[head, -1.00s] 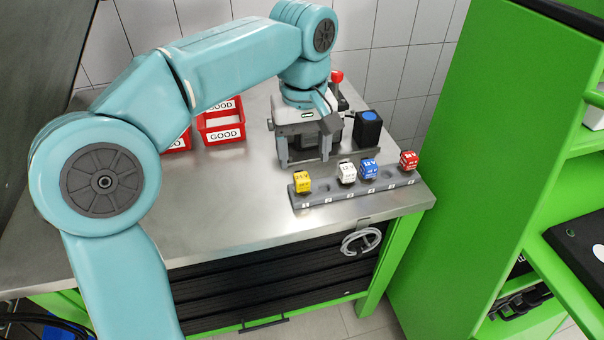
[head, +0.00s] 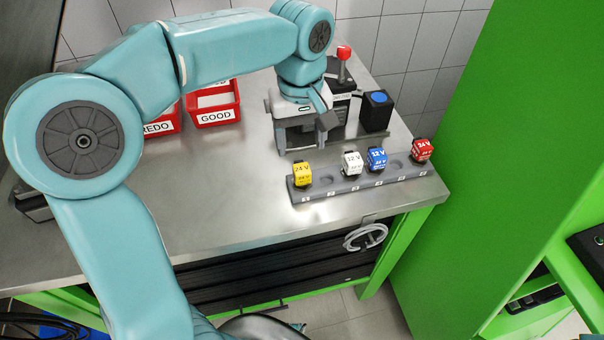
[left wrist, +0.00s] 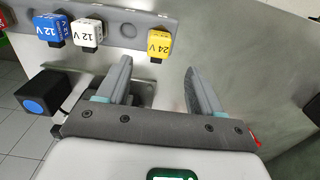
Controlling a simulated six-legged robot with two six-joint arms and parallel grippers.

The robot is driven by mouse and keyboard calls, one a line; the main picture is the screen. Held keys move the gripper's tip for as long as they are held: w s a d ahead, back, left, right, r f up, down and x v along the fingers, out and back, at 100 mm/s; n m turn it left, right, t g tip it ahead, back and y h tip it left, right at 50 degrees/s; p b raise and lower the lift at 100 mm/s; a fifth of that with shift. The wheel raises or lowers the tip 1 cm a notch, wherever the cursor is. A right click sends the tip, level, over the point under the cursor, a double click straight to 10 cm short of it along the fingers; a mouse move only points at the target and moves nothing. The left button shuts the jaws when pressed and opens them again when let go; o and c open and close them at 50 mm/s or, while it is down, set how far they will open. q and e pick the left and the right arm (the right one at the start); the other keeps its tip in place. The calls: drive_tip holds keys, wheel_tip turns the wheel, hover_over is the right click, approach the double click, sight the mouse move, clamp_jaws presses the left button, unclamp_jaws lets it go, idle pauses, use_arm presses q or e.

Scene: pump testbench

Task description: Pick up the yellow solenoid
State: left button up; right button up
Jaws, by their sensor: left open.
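The yellow solenoid (head: 302,174), marked 24 V, stands in the leftmost place of the grey rack (head: 334,189) on the steel table. It also shows in the left wrist view (left wrist: 159,44), just beyond and between the two fingers. My left gripper (head: 297,150) hangs over the table behind the rack, fingers down. In the left wrist view my left gripper (left wrist: 158,88) is open and empty, apart from the yellow solenoid. My right gripper is not in view.
White (head: 352,162), blue (head: 376,158) and red (head: 421,150) solenoids share the rack. A black box with a blue button (head: 376,110) and a machine with a red-knobbed lever (head: 343,75) stand behind. Red bins (head: 213,105) are further left. The table's front left is clear.

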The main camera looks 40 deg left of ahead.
sight(301, 168)
use_arm(q)
wheel_tip(301, 168, down, 3)
drive_tip(key=shift+f, duration=0.1)
drive_tip(key=shift+s+d+f, duration=0.2)
drive_tip(key=shift+f, duration=0.25)
drive_tip(key=f, duration=0.4)
drive_tip(key=shift+w+a, duration=0.2)
drive_tip(key=shift+w, duration=0.1)
drive_tip(key=shift+s+d+f, duration=0.1)
drive_tip(key=shift+f, duration=0.3)
drive_tip(key=c, duration=0.9)
